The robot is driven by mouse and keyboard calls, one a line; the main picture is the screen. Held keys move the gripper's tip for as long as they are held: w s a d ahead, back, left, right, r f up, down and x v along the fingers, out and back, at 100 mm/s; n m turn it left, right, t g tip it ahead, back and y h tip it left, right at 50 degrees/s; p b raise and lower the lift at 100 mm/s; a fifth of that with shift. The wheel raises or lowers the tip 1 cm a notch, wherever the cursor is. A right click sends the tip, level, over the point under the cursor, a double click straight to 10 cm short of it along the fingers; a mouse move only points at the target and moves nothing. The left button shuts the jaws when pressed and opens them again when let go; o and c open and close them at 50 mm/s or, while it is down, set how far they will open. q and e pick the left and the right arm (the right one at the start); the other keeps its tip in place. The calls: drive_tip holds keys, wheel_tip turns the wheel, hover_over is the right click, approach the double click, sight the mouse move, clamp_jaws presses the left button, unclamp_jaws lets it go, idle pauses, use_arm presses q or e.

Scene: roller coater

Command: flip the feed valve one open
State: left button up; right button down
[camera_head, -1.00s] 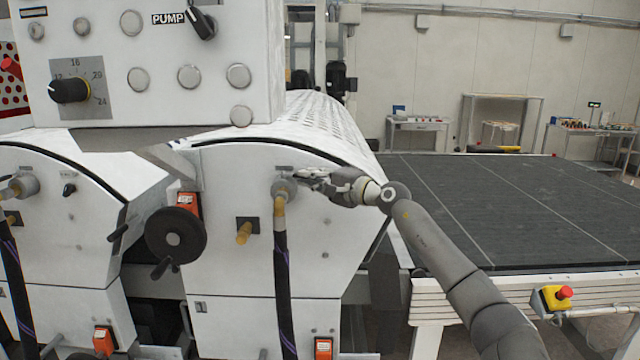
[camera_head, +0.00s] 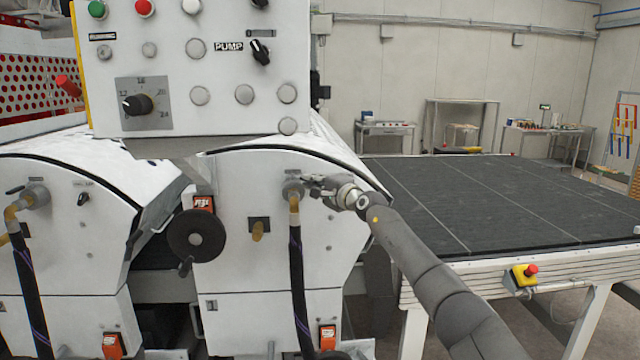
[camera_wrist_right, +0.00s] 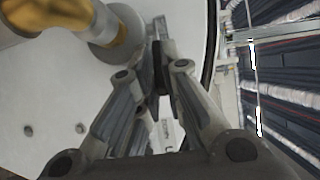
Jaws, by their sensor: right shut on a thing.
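A grey round valve body (camera_head: 292,189) sits on the white front panel of the right-hand roller unit. A yellow-brown elbow and a black hose (camera_head: 299,270) hang from it. In the wrist view the valve body (camera_wrist_right: 118,35) is at upper left, with the brass elbow (camera_wrist_right: 60,12) beside it. My right gripper (camera_head: 318,185) is just right of the valve body. In the wrist view its fingers (camera_wrist_right: 160,72) are closed on a thin dark lever (camera_wrist_right: 159,52) beside the valve body. The lever's full angle is partly hidden by the fingers. My left gripper is not in view.
A black handwheel (camera_head: 197,234) and a small brass fitting (camera_head: 259,230) are left of the valve. A similar valve (camera_head: 36,194) is on the left unit. The control box (camera_head: 200,70) overhangs above. A dark conveyor (camera_head: 500,205) extends to the right.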

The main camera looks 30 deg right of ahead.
drive_tip(key=shift+f, duration=0.1)
drive_tip(key=c, duration=1.6)
unclamp_jaws()
drive_tip(key=shift+o, duration=0.2)
drive_tip(key=s, duration=1.2)
